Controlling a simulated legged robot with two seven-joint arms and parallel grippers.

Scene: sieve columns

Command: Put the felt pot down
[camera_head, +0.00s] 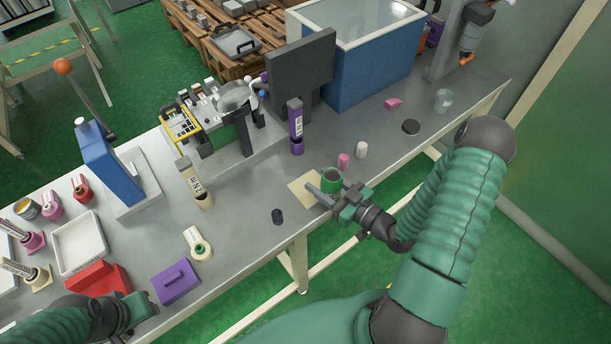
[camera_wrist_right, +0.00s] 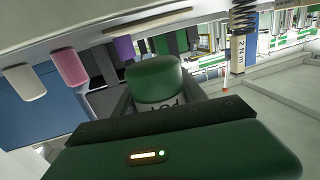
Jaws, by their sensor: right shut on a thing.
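A pink piece (camera_head: 343,160) and a white piece (camera_head: 361,150) stand just behind the pot. A blue bin (camera_head: 365,70) fills the back. Tabletop right of the pot is mostly clear.

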